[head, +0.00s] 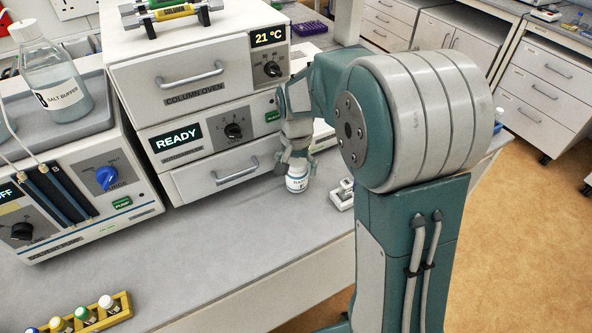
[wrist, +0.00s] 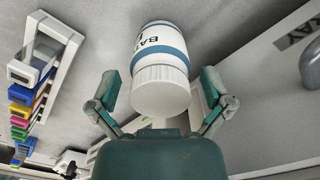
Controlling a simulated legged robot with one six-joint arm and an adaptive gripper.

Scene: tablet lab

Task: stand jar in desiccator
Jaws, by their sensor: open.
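The jar (head: 297,183) is white with a blue band and dark lettering. It stands on the grey bench in front of the lower drawer of the oven stack. In the wrist view the jar (wrist: 160,55) shows its white ribbed lid toward my palm. My gripper (head: 297,158) is at the jar's top, reaching from above. In the wrist view my gripper (wrist: 159,82) is open, with one finger on each side of the lid. Gaps show between the fingers and the jar. I cannot make out a desiccator in either view.
The column oven (head: 190,75) and the unit marked READY stand close behind the jar. A small white rack (head: 342,195) is right of the jar; a rack with coloured pieces (wrist: 45,75) shows in the wrist view. A yellow vial rack (head: 95,318) is front left.

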